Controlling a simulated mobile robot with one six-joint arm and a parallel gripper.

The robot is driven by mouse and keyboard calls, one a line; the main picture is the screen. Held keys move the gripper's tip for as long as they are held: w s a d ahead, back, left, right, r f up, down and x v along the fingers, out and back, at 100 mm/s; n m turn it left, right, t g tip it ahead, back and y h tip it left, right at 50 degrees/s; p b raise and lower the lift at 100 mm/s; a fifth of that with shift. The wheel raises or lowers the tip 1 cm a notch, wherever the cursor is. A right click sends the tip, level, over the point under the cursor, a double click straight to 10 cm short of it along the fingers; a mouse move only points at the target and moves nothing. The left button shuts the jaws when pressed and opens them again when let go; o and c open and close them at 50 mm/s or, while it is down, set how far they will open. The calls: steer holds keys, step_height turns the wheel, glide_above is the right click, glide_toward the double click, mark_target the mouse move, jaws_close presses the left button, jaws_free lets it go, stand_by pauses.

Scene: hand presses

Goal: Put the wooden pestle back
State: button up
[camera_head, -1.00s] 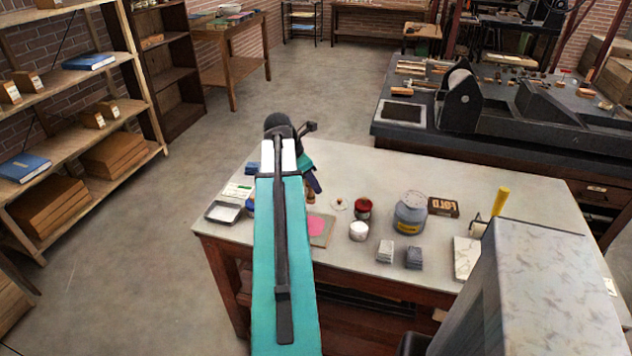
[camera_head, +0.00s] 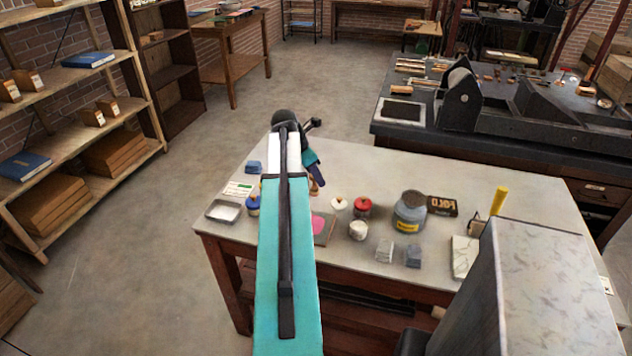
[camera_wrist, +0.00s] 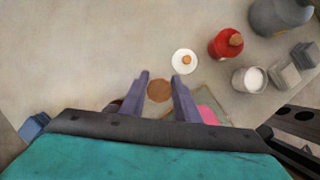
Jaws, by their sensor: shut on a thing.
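My gripper (camera_wrist: 161,78) is over the pale worktable (camera_head: 400,183), and its two purple-grey fingers show in the wrist view. They are shut on the wooden pestle (camera_wrist: 159,91), which shows as a round brown end between them. Its length is hidden from this angle. In the head view my arm hides most of the gripper. A slab with a pink ink patch (camera_wrist: 208,114) lies just right of the fingers, and it shows partly behind my arm in the head view (camera_head: 318,226).
A white round piece with an orange knob (camera_wrist: 185,61), a red-lidded can (camera_wrist: 226,43) and a white-filled cup (camera_wrist: 249,79) stand to the right. A large grey pot (camera_head: 409,215) is farther right. A blue-lidded jar (camera_head: 253,203) and a metal tray (camera_head: 223,211) are left of my arm.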

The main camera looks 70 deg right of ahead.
steer(key=shift+f+p, duration=0.35)
steer(key=shift+f, duration=1.05)
steer(key=o, duration=1.1)
steer(key=shift+f, duration=0.1)
steer(key=shift+b+v, duration=0.9)
steer(key=shift+v, duration=5.2)
steer(key=shift+d, duration=0.1)
